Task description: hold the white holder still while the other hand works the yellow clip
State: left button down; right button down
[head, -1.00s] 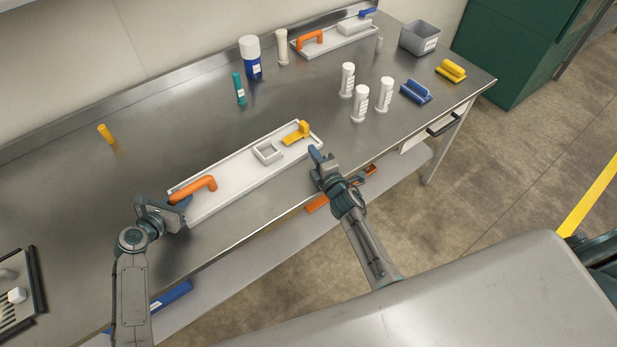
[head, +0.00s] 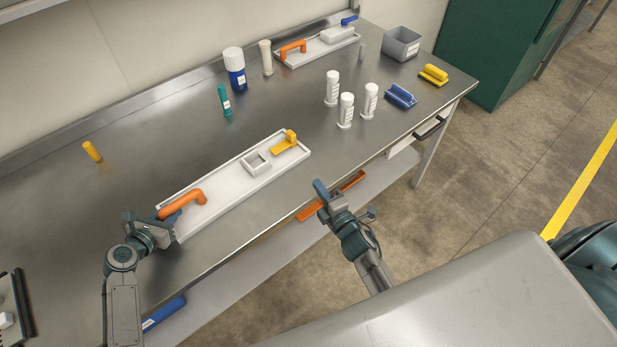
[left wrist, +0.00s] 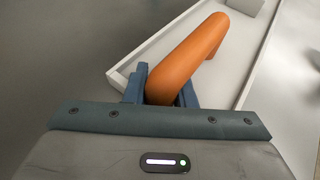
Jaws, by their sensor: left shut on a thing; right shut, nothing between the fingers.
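The white holder (head: 225,205) is a long shallow tray lying flat near the table's front edge. It has an orange handle (head: 184,202) at its left end, a square white frame (head: 256,164) and the yellow clip (head: 284,146) near its right end. My left gripper (head: 166,217) is shut on the orange handle, and the left wrist view shows the handle (left wrist: 190,58) between its fingers. My right gripper (head: 321,188) is shut and empty. It is in front of the table's front edge, apart from the yellow clip and the holder.
Several white cylinders (head: 346,110), a blue clip-like piece (head: 400,96) and a yellow one (head: 434,75) stand to the right. A second white tray (head: 318,50) and a grey bin (head: 400,43) are at the back. Bare table surrounds the holder.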

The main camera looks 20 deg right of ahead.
aim_at(161, 219)
pick_arm(q)
jog(key=shift+p, duration=0.55)
jog(key=shift+y, duration=0.3)
dwell(0.3)
jog(key=c, duration=0.9)
grip_release()
jog(key=shift+p+v, duration=1.05)
jog(key=shift+v, duration=0.45)
jog(key=shift+p+v, duration=1.35)
jog(key=shift+v, duration=1.05)
